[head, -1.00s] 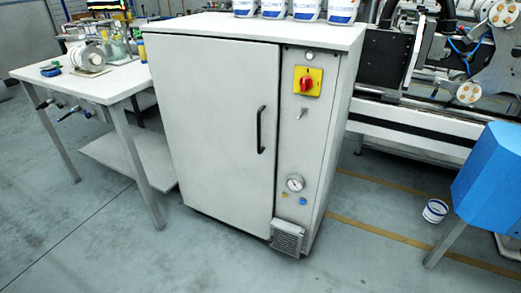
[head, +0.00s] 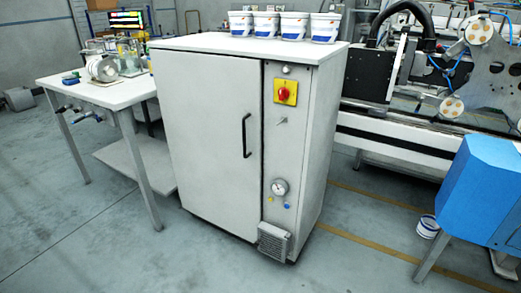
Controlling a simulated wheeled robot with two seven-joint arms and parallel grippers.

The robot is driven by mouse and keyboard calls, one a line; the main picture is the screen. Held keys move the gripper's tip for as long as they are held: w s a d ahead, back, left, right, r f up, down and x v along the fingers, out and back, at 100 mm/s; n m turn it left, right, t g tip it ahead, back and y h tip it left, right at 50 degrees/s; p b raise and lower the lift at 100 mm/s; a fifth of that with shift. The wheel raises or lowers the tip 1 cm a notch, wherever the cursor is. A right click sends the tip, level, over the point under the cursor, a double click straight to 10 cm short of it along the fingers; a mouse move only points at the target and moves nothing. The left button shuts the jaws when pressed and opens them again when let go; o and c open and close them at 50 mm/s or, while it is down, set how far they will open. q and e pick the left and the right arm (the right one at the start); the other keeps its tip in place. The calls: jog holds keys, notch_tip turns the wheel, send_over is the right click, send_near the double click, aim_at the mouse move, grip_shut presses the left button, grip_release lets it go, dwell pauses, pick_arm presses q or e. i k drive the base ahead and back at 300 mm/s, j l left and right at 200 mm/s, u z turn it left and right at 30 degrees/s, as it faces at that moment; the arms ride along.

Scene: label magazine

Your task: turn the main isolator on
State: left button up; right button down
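The main isolator (head: 284,93) is a red rotary knob on a yellow square plate. It sits high on the narrow right-hand panel of a white cabinet (head: 205,130). The knob's exact angle is too small to tell. The cabinet door is shut and has a black vertical handle (head: 246,136). Below the isolator are a small metal switch or key (head: 281,121), a round gauge (head: 279,187), and small yellow and blue fittings. Neither of my grippers is in view.
Several white tubs (head: 282,25) stand on the cabinet top. A white table (head: 100,92) with tools and glassware is at left. A machine (head: 440,90) and a blue box-shaped unit (head: 485,190) are at right. A small bucket (head: 427,227) is on the floor. Floor in front is clear.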

aim_at(283, 93)
jog(key=i+j, duration=0.7)
jog(key=i+u, duration=0.05)
jog(key=i, duration=0.05)
